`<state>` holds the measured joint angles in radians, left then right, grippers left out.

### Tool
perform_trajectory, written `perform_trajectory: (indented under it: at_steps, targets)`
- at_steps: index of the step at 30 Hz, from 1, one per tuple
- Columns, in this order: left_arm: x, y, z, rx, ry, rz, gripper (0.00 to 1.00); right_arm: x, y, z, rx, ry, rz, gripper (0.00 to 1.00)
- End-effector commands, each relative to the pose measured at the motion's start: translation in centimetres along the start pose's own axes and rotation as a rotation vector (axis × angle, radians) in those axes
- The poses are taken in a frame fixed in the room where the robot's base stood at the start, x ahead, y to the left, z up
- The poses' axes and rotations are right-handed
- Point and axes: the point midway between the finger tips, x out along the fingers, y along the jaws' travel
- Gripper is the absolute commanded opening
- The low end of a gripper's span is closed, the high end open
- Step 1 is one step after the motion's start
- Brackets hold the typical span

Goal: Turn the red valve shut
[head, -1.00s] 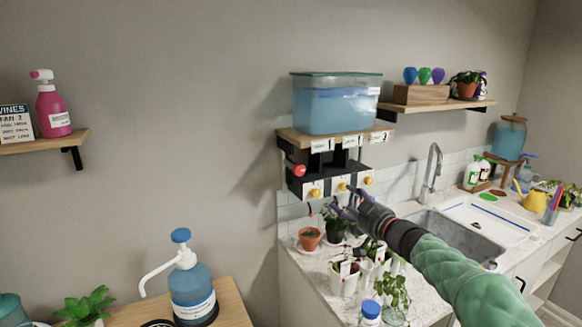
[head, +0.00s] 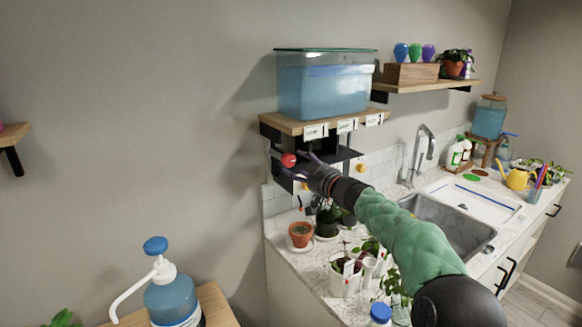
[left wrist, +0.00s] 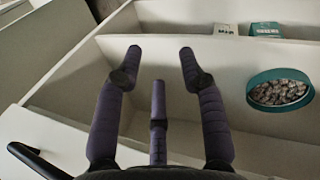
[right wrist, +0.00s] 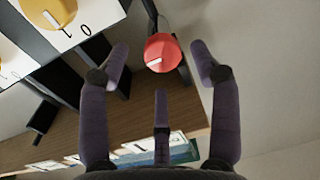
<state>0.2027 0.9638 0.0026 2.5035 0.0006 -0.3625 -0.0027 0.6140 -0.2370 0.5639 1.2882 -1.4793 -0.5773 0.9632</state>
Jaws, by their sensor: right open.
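The red valve (head: 289,160) is a round red knob at the left end of the black frame under the water tank's shelf. In the right wrist view the red valve (right wrist: 163,52) lies between and a little beyond the fingertips, apart from them. My right gripper (head: 297,170) is close to it in the head view, and its fingers are spread and empty in the right wrist view (right wrist: 160,60). My left gripper (left wrist: 160,60) is open and empty in the left wrist view, over a pale drawer or shelf; it is out of the head view.
The water tank (head: 325,85) stands on a wooden shelf (head: 290,127) above the valve. Yellow knobs (right wrist: 50,10) sit beside it. Potted plants (head: 300,234) stand on the counter below. A blue pump bottle (head: 172,295) is at lower left.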

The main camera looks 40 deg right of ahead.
Motion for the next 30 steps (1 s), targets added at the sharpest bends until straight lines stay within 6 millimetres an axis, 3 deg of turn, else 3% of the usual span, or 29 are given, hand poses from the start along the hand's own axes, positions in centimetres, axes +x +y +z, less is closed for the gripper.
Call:
perform_trajectory:
  at_steps: [3,9,20,26,27,30]
  targets:
    - [0.5,-0.2,0.0,0.000,0.000,0.000,0.40,1.8,-0.1,0.0,0.000,0.002,-0.001,0.63]
    - [0.7,-0.3,-0.1,0.000,0.000,0.000,0.40,3.4,0.0,-0.1,0.000,0.002,0.001,0.63]
    - [0.7,-0.3,-0.1,0.000,0.001,0.000,0.40,3.8,0.0,-0.2,0.000,0.002,0.001,0.63]
    - [0.8,-0.3,-0.1,0.000,0.001,0.000,0.40,3.8,0.0,-0.1,0.000,0.001,0.001,0.12]
    - [0.8,-0.3,-0.1,0.000,0.001,0.000,0.40,3.8,0.0,-0.1,0.000,0.001,0.001,0.08]
    - [0.8,-0.3,-0.1,0.000,0.001,0.000,0.40,3.8,0.0,0.0,0.001,0.000,0.001,0.08]
